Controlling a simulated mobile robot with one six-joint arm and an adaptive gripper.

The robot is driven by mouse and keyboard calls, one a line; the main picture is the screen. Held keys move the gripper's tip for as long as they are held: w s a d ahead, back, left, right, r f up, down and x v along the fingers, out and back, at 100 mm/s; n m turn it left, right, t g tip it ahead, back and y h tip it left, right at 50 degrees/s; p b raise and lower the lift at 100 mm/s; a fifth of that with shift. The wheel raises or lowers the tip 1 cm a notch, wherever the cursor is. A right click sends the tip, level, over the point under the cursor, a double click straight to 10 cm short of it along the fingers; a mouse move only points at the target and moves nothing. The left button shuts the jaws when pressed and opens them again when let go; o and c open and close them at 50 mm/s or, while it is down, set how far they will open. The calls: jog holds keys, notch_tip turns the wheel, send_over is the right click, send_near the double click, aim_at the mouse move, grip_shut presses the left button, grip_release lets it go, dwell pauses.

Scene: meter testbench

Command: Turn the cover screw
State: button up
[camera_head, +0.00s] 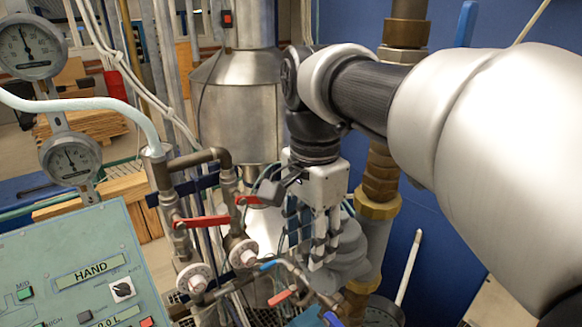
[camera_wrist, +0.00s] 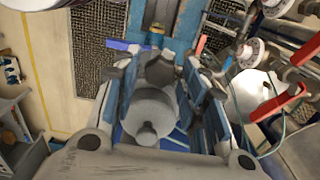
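My gripper (camera_head: 322,250) points down over a grey meter body (camera_head: 350,253) in the head view. In the wrist view my gripper (camera_wrist: 160,78) has its two fingers spread apart, one on each side of a round grey cover (camera_wrist: 152,105). A small rounded grey knob (camera_wrist: 147,134) sits on the near part of this cover; I cannot tell for sure whether it is the cover screw. Nothing appears pinched between the fingers. Whether the fingertips touch the meter cannot be told. In the head view the fingers and bracket hide most of the cover.
Pipes with red-handled valves (camera_head: 202,221) stand close left of my gripper. A thick brass-jointed pipe (camera_head: 377,200) stands close right. The green control panel (camera_head: 75,270) is at lower left, with pressure gauges (camera_head: 70,158) above it. Free room around the meter is narrow.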

jog(key=shift+o, duration=0.6)
jog(key=shift+r, duration=0.1)
jog(key=shift+r, duration=0.35)
notch_tip(320, 180, up, 11)
jog(key=s+d+f+n+t, duration=0.3)
jog(key=s+d+f+n, duration=0.25)
jog(key=f, duration=0.35)
jog(key=s+d+f+n+t, duration=0.2)
jog(key=s+d+f+n, duration=0.25)
jog(key=s+f, duration=0.35)
notch_tip(320, 180, down, 24)
jog(key=s+n+b, duration=0.1)
jog(key=b, duration=1.9)
jog(key=shift+s+a+f, duration=0.15)
jog(key=shift+a+f, duration=0.1)
jog(key=shift+a, duration=0.05)
